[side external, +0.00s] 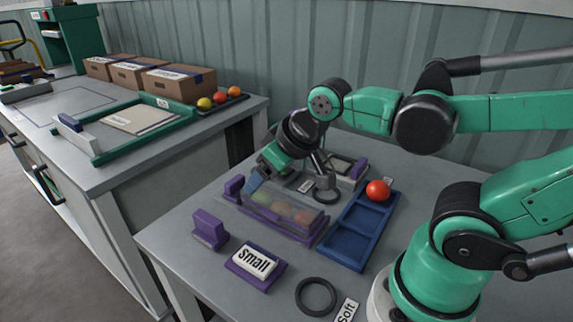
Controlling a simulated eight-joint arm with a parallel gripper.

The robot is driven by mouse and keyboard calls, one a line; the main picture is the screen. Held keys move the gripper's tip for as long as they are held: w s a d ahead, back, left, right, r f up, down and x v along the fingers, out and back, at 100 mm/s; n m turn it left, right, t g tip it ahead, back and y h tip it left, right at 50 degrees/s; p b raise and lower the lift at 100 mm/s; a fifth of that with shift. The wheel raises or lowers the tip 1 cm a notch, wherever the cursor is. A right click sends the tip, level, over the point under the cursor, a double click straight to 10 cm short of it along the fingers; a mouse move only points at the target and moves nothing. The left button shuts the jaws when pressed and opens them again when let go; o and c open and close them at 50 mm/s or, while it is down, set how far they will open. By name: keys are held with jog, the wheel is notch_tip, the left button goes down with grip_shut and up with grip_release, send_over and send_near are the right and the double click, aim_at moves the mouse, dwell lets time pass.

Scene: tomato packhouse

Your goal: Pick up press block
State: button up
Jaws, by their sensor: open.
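A purple block with an upright back (210,231) stands on the grey table, left of the clear-sided tray; it may be the press block, but no label confirms this. My gripper (254,181) points down and left, with its bluish fingertips over the left end of the clear-sided purple tray (285,229). Green, orange and red tomatoes show through the tray's clear side. My gripper is open and appears empty. It is behind and to the right of the purple block, apart from it. The fingertip gap is too small to see clearly.
A blue compartment tray (345,249) holds a red tomato (378,190). A purple-based "small" block (255,263), a black ring (316,295) and a "soft" label (346,311) lie in front. A scale-like device (346,169) stands behind. The table's left front is clear.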

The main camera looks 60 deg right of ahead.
jog(key=g, duration=0.2)
send_over(207, 217)
jog(key=s, duration=0.3)
jog(key=f, duration=0.4)
jog(key=shift+w+d+f, duration=0.1)
jog(key=shift+d+f, duration=0.1)
jog(key=shift+f, duration=0.1)
jog(key=shift+w+a+f, duration=0.25)
jog(key=shift+w+f, duration=0.05)
jog(key=shift+f, duration=0.2)
jog(key=shift+x, duration=2.8)
jog(key=shift+s, duration=0.1)
grip_shut()
